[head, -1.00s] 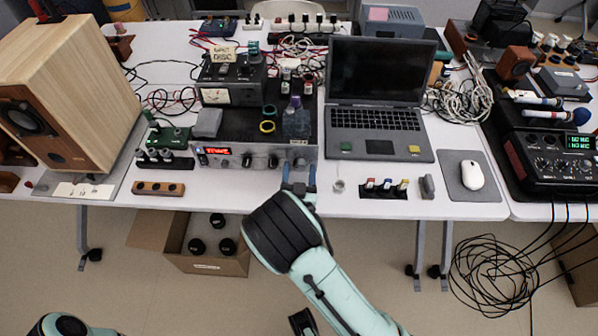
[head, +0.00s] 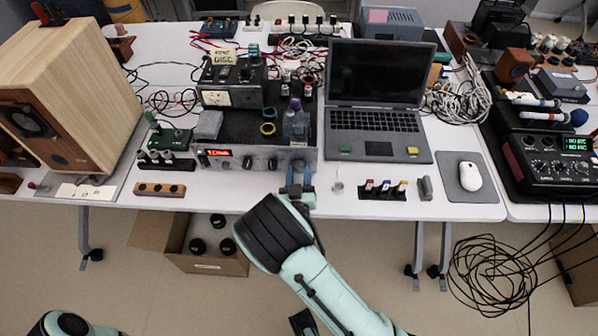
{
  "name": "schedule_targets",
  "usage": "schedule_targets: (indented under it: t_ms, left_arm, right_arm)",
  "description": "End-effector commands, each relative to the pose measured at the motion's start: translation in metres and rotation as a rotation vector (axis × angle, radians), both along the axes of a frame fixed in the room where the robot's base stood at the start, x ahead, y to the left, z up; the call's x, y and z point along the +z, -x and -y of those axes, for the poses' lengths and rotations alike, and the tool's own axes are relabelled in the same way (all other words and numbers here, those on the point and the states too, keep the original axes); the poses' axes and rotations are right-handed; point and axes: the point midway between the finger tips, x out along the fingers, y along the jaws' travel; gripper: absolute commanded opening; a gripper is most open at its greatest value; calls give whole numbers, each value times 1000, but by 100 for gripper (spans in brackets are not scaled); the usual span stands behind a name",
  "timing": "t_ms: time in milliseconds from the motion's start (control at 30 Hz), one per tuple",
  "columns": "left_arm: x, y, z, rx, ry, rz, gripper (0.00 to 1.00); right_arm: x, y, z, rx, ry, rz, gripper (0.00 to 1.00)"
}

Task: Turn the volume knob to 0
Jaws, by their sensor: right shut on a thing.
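The silver amplifier (head: 232,163) stands at the front of the white table, with a lit red display (head: 219,153) and a row of dark knobs on its front. The display's text is too small to read surely. My right gripper (head: 298,170) is at the right end of that front panel, its blue fingers pointing away from me. It is shut on the volume knob, which sits between the fingertips and is mostly hidden by them. I cannot see the knob's pointer. Only a piece of my left arm shows at the bottom left; its gripper is out of view.
A laptop (head: 378,100) stands right of the amplifier, and a wooden speaker (head: 75,85) stands left. Small coloured plugs in a black block (head: 384,191) lie right of my gripper. A mouse (head: 470,175) on its pad and a mixer (head: 555,160) are farther right.

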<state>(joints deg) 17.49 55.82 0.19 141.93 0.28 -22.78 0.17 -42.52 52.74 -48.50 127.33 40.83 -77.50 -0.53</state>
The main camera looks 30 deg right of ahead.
Motion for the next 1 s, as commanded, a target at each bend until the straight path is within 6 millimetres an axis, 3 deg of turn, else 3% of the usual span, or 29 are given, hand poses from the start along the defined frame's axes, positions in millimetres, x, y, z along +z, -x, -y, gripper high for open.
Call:
schedule_targets:
  t_ms: [1000]
  left_arm:
    - [36,-2,0,-4,2,-13,43]
  right_arm:
    - [0,1,0,2,798,-492,9]
